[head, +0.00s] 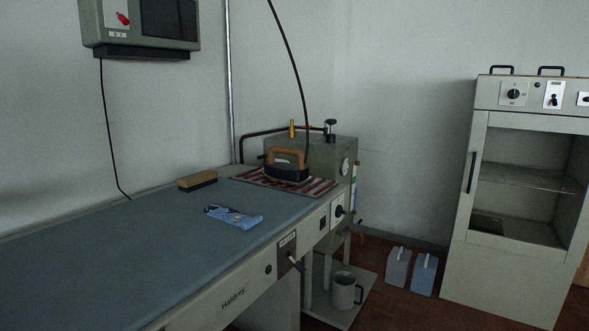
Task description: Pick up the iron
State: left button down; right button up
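The iron (287,173) stands on a red-and-white striped rest (316,190) at the far right end of the blue-topped ironing table (110,255). It has a dark body and a brown handle (287,152) on top. A black hose or cord hangs from above and comes down just behind the iron. Neither of my grippers is in the head view, and nothing is touching the iron's handle.
A wooden-backed brush (197,180) and a folded blue cloth (233,217) lie on the table. A grey boiler box (335,155) with pipes stands behind the iron. A jug (344,291) sits on a low shelf. Two containers (398,267) stand on the floor beside a glass-fronted cabinet (520,190). The table's left part is clear.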

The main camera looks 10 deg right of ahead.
aim_at(286, 173)
jog(key=z, duration=0.2)
jog(key=u, duration=1.7)
jog(key=z, duration=1.7)
jog(key=i+l, duration=0.2)
jog(key=l, duration=0.15)
jog(key=i+l+u, duration=0.1)
jog(key=i+l, duration=0.3)
jog(key=l, duration=0.25)
jog(key=i+l, duration=0.15)
jog(key=l, duration=0.2)
jog(key=i+l+u, duration=0.1)
jog(key=l, duration=0.25)
jog(key=i+l, duration=0.25)
jog(key=i+l+u, duration=0.1)
jog(key=l, duration=0.4)
jog(key=i+l, duration=0.25)
jog(key=l+u, duration=0.05)
jog(key=l, duration=0.05)
